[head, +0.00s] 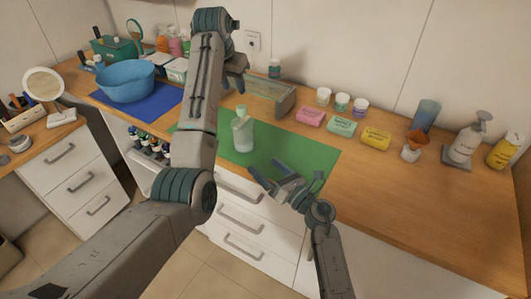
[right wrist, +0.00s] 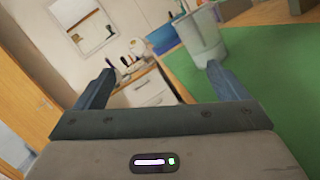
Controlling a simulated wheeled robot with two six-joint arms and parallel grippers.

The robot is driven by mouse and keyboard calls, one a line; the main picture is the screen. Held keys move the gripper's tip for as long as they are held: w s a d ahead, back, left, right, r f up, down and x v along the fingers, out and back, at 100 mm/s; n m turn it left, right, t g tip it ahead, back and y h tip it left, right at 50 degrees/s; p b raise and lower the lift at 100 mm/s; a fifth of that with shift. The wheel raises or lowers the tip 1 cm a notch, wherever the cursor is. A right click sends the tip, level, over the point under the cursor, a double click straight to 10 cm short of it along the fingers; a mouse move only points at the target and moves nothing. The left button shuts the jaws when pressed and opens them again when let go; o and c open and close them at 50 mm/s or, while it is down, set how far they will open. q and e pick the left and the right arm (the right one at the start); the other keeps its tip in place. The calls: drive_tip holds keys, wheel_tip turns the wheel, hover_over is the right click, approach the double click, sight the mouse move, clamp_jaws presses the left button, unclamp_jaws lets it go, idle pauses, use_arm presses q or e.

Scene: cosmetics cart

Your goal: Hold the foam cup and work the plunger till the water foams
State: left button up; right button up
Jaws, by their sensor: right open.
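The foam cup (head: 243,136), clear and whitish, stands upright on the green mat (head: 304,155). Its pale green plunger top (head: 241,111) sticks up above the rim. The cup also shows in the right wrist view (right wrist: 204,42), just beyond one fingertip. My right gripper (head: 272,181) is open and empty, over the mat's front edge, to the right of and nearer than the cup, apart from it. My left gripper (head: 240,84) is above and behind the plunger top in the picture; its fingers are partly hidden by my arm, so its opening is unclear.
A blue bowl (head: 126,82) stands on a blue mat at the left. A glass-sided box (head: 266,95) is behind the cup. Soap boxes (head: 341,126) and small jars stand at the back, with a pump bottle (head: 465,140) at the right. The front right counter is clear.

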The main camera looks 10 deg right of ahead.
drive_tip(key=n+h, duration=0.2)
approach(249, 138)
drive_tip(key=s+r, duration=0.1)
drive_tip(key=a+r, duration=0.1)
drive_tip(key=shift+s+r, duration=0.3)
drive_tip(key=shift+s, duration=0.1)
drive_tip(key=shift+w+f+n+h, duration=0.3)
drive_tip(key=shift+w, duration=0.3)
drive_tip(key=shift+w+f+n+h, duration=0.3)
drive_tip(key=shift+w+f, duration=0.05)
drive_tip(key=shift+w, duration=0.25)
drive_tip(key=shift+w+f, duration=0.25)
drive_tip(key=shift+f, duration=0.05)
drive_tip(key=x, duration=1)
drive_tip(key=shift+w+a+f, duration=0.1)
drive_tip(key=shift+w+a, duration=0.1)
drive_tip(key=shift+w, duration=0.05)
